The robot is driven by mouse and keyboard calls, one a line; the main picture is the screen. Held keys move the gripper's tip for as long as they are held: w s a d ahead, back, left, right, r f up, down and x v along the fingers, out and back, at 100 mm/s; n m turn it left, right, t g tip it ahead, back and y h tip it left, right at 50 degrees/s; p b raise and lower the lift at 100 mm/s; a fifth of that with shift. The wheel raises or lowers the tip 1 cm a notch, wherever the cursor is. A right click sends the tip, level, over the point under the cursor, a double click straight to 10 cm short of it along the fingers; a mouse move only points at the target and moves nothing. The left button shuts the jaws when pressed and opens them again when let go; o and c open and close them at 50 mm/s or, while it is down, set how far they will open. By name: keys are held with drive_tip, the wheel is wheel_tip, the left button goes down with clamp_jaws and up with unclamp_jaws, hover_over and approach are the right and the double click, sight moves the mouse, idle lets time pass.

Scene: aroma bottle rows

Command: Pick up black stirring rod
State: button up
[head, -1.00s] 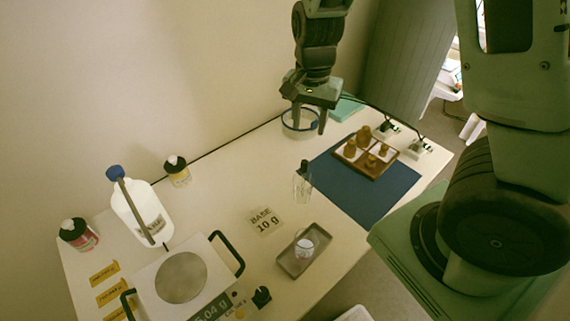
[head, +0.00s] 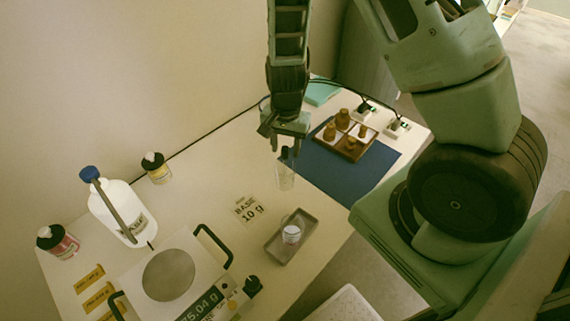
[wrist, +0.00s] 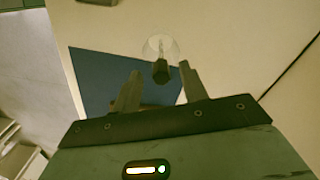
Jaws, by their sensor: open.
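The black stirring rod (head: 285,152) shows as a dark upper end standing in a clear glass (head: 285,177) beside the blue mat. In the wrist view its black end (wrist: 160,71) points up towards me, with the round glass (wrist: 160,46) behind it. My gripper (head: 286,147) is open above the glass, fingers pointing down. In the wrist view the black end lies between the two fingertips, nearer the right finger (wrist: 189,82). I cannot tell whether it touches that finger. The lower part of the rod is hard to make out through the glass.
A blue mat (head: 340,180) with a wooden tray (head: 354,155) of brown bottles lies right of the glass.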

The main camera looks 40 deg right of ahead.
sight(285, 155)
drive_tip(key=shift+w+f, duration=0.1)
drive_tip(key=shift+f, duration=2)
drive_tip(key=c, duration=0.9)
wheel_tip(285, 155, up, 10)
drive_tip(key=shift+r, duration=0.1)
drive_tip(key=shift+p, duration=0.3)
